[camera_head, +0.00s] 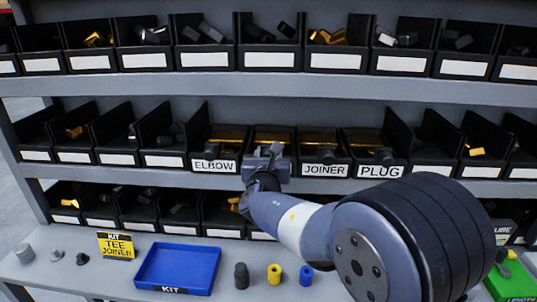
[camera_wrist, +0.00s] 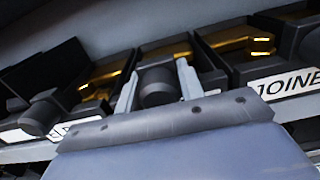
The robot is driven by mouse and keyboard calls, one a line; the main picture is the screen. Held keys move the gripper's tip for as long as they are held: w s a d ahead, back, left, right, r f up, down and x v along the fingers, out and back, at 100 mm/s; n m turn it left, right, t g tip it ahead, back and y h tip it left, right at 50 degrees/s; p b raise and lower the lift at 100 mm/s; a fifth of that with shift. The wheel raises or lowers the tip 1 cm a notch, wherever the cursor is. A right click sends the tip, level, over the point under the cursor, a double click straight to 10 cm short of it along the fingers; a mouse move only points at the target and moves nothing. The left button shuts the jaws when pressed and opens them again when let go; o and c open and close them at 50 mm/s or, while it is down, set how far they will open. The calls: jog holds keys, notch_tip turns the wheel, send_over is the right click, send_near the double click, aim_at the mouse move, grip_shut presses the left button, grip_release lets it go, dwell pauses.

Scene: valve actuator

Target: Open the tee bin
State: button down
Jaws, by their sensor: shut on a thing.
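The bin between the ones labelled ELBOW and JOINER (camera_head: 272,132) is on the middle shelf, with amber inside; my gripper hides its label. Its dark round knob (camera_wrist: 157,88) sits at its front in the wrist view. My gripper (camera_head: 264,158) is at this bin's front. In the wrist view its two fingers (camera_wrist: 157,86) stand on either side of the knob and are shut on it. The bin's front lower part is hidden behind my gripper.
The ELBOW bin (camera_head: 216,146) is to the left, the JOINER bin (camera_head: 324,150) and PLUG bin (camera_head: 377,150) to the right, each with a dark knob. Shelves hold rows of bins above and below. A blue KIT tray (camera_head: 178,268) and a yellow TEE JOINER card (camera_head: 117,245) are on the bench.

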jog(key=shift+s+a, duration=0.1)
jog(key=shift+s, duration=0.35)
jog(key=s+b, duration=0.2)
jog(key=s, duration=1)
jog(key=shift+a+b, duration=0.15)
jog(key=shift+b, duration=0.2)
jog(key=shift+s, duration=0.1)
jog(key=c, duration=1)
grip_release()
jog(key=shift+c, duration=0.2)
jog(key=shift+s, duration=0.1)
jog(key=s+b, duration=0.1)
jog(key=s, duration=0.9)
jog(key=shift+s+a, duration=0.2)
jog(key=shift+s, duration=0.1)
jog(key=w+p, duration=0.1)
jog(key=w, duration=1)
jog(key=shift+w+d, duration=0.2)
jog(key=shift+w, duration=0.1)
